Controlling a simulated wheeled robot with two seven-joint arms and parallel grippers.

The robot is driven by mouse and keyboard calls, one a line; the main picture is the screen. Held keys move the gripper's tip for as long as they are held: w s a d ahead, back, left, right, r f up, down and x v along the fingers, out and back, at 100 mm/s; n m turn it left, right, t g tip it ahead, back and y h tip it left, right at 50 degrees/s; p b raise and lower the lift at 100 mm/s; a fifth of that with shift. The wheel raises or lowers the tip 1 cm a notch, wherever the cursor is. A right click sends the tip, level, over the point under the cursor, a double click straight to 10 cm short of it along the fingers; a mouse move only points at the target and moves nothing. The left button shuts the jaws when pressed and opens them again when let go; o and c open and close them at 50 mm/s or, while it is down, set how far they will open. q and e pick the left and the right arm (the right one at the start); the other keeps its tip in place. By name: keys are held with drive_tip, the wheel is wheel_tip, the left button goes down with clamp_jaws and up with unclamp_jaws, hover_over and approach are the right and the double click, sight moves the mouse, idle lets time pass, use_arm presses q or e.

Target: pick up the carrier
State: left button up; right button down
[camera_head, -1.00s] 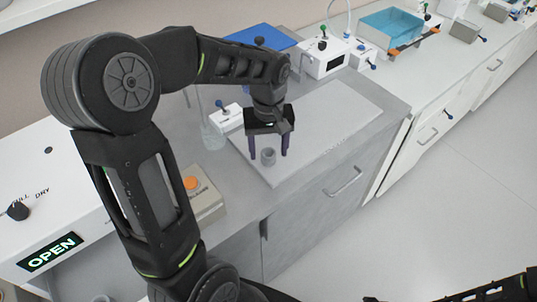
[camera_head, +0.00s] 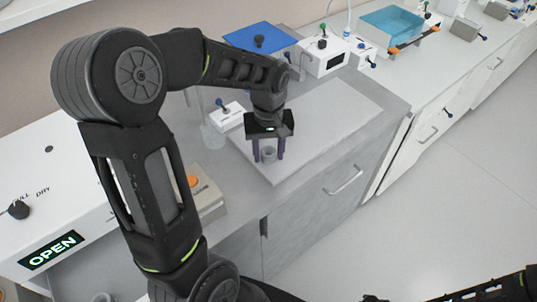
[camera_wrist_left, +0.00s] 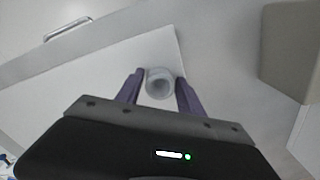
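The carrier appears to be the small grey round cup (camera_head: 269,154), upright on a pale board. It also shows in the left wrist view (camera_wrist_left: 159,83), with a round hollow in its top. My left gripper (camera_head: 269,157) points down over it, with one purple finger on each side. In the left wrist view the fingertips (camera_wrist_left: 160,76) flank the carrier closely, with what look like narrow gaps. The left gripper is part open around it. Part of my right arm shows at the bottom right, but its gripper is not visible.
The pale board (camera_head: 335,110) lies on a grey counter. A small white box with a blue knob (camera_head: 227,115) and a glass vessel (camera_head: 212,136) stand left of it. A box with an orange button (camera_head: 205,195) is nearer. A blue plate (camera_head: 262,39) lies behind.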

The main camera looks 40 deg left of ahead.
use_arm(q)
clamp_jaws()
drive_tip(key=shift+r, duration=0.1)
idle(0.3)
wheel_tip(320, 180, up, 10)
drive_tip(key=shift+b, duration=0.35)
idle(0.6)
